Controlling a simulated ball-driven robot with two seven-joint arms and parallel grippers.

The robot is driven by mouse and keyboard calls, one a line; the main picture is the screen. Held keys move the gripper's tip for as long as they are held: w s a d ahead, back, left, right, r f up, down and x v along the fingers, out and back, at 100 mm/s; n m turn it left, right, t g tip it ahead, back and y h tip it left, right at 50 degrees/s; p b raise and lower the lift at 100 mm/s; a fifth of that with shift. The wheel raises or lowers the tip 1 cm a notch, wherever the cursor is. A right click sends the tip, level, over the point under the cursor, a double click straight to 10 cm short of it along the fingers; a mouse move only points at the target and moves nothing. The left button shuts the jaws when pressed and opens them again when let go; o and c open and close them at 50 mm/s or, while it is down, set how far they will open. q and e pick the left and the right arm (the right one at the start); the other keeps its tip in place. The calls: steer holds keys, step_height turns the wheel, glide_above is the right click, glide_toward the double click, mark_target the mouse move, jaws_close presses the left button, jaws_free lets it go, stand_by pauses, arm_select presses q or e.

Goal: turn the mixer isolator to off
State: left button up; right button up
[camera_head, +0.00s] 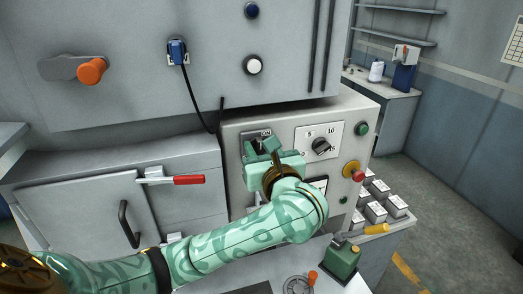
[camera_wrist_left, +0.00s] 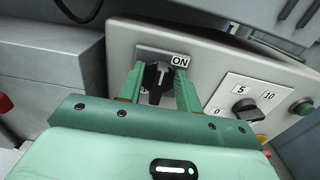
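The mixer isolator is a black rotary knob (camera_wrist_left: 158,78) on a grey plate, with a white "ON" label (camera_wrist_left: 180,61) at its upper right. Its white mark stands roughly upright in the left wrist view. In the head view the "ON" label (camera_head: 266,133) shows, but my gripper mostly hides the knob. My left gripper (camera_head: 262,147) is at the isolator. In the left wrist view the green fingers of the left gripper (camera_wrist_left: 159,72) are apart, one on each side of the knob; I cannot tell whether they touch it. My right gripper is not in view.
A numbered dial (camera_head: 321,146) is just right of the isolator. A green button (camera_head: 362,128) and a red stop button (camera_head: 358,175) sit further right. A red-handled lever (camera_head: 175,180) is to the left. A green box with a yellow handle (camera_head: 342,259) stands in front.

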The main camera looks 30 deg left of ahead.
arm_select(q)
jaws_close()
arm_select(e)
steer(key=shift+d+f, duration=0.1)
